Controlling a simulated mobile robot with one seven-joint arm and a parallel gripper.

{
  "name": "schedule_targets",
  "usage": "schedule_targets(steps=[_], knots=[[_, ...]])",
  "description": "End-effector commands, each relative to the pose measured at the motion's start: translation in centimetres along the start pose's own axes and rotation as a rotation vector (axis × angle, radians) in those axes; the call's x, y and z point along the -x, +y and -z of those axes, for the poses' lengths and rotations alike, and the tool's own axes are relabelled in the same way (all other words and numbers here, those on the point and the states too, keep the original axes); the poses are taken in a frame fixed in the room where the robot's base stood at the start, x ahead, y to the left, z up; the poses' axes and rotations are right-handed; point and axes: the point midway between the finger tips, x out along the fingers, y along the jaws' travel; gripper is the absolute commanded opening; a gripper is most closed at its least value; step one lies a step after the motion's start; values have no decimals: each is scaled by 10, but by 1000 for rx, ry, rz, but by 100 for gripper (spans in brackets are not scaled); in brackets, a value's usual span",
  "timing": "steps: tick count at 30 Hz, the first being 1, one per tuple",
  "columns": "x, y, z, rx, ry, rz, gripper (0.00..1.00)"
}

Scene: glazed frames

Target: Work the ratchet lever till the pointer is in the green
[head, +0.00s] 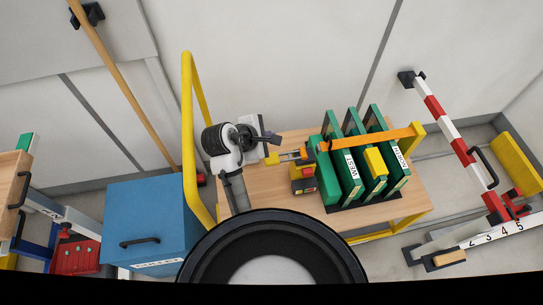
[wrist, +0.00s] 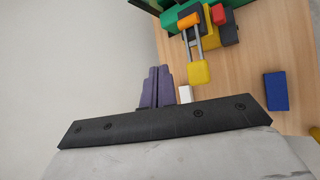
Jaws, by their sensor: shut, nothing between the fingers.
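An orange strap (head: 375,138) runs over the green frames (head: 335,173) on the wooden table. At its left end is what looks like the ratchet lever, two grey rods with a yellow grip (head: 271,158). In the wrist view the yellow grip (wrist: 199,72) points toward the camera side, with an orange roller (wrist: 189,20) at the far end of the rods. My gripper (head: 272,138) is just above and beside the grip in the head view. Its purple fingers (wrist: 156,72) are shut and empty, apart from the grip in the wrist view. I cannot make out a pointer or green zone.
A yellow, black and red box (head: 302,179) sits below the lever. A blue block (wrist: 276,91) and a white block (wrist: 185,94) show in the wrist view. A yellow rail (head: 187,130) and blue cabinet (head: 148,225) stand left; a striped pole (head: 448,130) is right.

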Motion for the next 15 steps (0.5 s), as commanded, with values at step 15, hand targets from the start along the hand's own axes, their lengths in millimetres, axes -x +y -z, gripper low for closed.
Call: schedule_targets(steps=[15], knots=[[-31,-22,22,-2,1,-1,0]])
